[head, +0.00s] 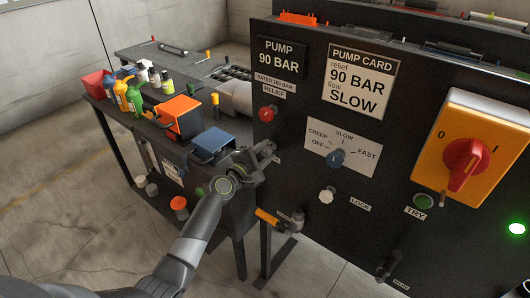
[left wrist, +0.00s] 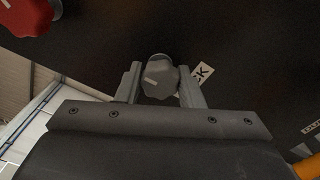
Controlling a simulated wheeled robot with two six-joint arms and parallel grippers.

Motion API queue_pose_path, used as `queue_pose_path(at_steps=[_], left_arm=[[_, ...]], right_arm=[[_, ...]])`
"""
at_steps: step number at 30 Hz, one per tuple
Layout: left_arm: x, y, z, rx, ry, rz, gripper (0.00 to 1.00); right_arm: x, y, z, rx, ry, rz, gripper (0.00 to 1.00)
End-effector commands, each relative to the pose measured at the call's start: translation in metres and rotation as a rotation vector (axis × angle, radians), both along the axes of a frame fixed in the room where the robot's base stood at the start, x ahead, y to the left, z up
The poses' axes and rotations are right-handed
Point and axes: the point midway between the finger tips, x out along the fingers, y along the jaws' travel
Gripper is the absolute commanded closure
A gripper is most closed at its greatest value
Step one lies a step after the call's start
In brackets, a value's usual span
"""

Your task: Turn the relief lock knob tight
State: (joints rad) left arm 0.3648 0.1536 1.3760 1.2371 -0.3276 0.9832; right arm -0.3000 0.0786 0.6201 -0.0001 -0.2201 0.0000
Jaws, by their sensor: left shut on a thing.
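The relief lock knob (left wrist: 160,80) is a grey, lobed knob with a pale mark, on the dark panel in the left wrist view. My left gripper (left wrist: 160,92) has one finger on each side of it and is shut on it. A partly covered white label (left wrist: 202,75) ending in "K" is just right of the knob. In the head view my left gripper (head: 265,151) reaches the panel below the red relief knob (head: 268,114) and hides the lock knob. The red knob also shows at the top left of the wrist view (left wrist: 26,14). My right gripper is not in view.
An orange-handled valve (head: 268,217) sits below. Bottles and bins (head: 179,118) stand on the bench at left.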

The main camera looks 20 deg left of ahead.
Motion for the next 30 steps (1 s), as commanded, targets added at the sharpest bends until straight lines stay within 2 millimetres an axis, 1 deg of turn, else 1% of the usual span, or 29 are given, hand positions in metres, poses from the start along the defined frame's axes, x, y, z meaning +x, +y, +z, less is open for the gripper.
queue_pose_path(at_steps=[3,4,8,16,20,23,26,30], left_arm=[[0.000,0.000,-0.002,-0.003,0.004,0.000,0.89],[0.000,0.000,-0.002,-0.003,0.004,0.000,0.62],[0.000,0.000,-0.001,-0.002,0.003,0.000,0.45],[0.000,0.000,0.000,-0.001,0.001,0.000,0.44],[-0.005,0.002,-0.001,0.001,0.001,0.000,0.44],[-0.016,0.006,-0.001,0.002,0.002,0.000,0.44],[-0.032,0.012,-0.001,0.003,0.001,0.000,0.44],[-0.058,0.022,-0.001,0.003,0.002,0.001,0.44]], right_arm=[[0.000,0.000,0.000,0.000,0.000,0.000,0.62],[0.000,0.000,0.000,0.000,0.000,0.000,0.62],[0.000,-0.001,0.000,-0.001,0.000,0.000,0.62],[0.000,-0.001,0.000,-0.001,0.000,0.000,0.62],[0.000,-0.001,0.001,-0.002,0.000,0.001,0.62],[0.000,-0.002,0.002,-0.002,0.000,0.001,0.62],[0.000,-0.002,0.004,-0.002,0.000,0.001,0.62],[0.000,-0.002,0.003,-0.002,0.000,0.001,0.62]])
